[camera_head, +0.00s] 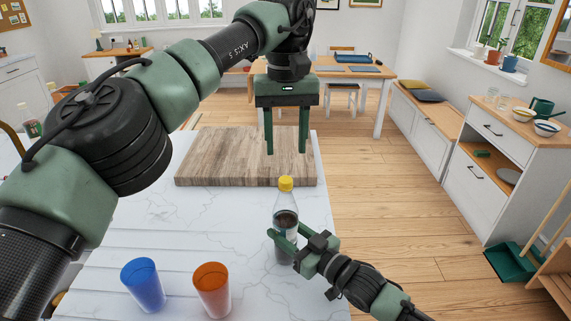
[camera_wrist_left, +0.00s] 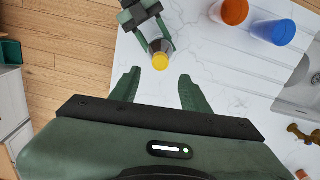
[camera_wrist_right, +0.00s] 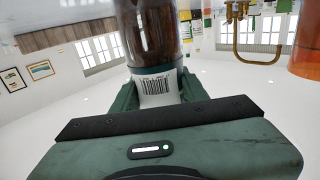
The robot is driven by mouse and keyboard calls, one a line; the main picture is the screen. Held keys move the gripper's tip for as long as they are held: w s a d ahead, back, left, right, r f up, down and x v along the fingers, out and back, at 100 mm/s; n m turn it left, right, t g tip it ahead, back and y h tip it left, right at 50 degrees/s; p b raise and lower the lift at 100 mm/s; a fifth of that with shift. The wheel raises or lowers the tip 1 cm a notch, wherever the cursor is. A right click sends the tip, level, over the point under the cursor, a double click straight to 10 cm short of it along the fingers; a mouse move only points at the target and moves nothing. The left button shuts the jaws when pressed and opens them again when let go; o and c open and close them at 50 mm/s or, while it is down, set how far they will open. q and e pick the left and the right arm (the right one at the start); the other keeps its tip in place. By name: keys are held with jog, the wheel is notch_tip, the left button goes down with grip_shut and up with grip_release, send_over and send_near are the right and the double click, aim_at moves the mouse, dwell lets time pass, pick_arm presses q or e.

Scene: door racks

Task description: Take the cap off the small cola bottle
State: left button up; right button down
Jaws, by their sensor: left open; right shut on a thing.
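The small cola bottle (camera_head: 286,222) stands upright on the white marble counter, dark cola inside. Its yellow cap (camera_head: 286,183) is on top; the cap also shows in the left wrist view (camera_wrist_left: 160,62). My right gripper (camera_head: 283,239) is shut around the bottle's body; the right wrist view shows the bottle's barcode label (camera_wrist_right: 156,88) between its fingers. My left gripper (camera_head: 287,147) is open and empty, pointing down, above and behind the cap in the head view. In the left wrist view the cap lies just beyond the open fingers (camera_wrist_left: 158,88).
A wooden cutting board (camera_head: 225,160) lies behind the bottle. A blue cup (camera_head: 143,284) and an orange cup (camera_head: 211,289) stand at the counter's front left. The counter's right edge is close to the bottle, with open floor beyond.

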aim_at(285, 179)
pick_arm(q)
jog(key=shift+f+m, duration=0.1)
jog(key=shift+m, duration=0.3)
jog(key=shift+f, duration=0.25)
notch_tip(285, 179, down, 7)
jog(key=shift+f, duration=0.15)
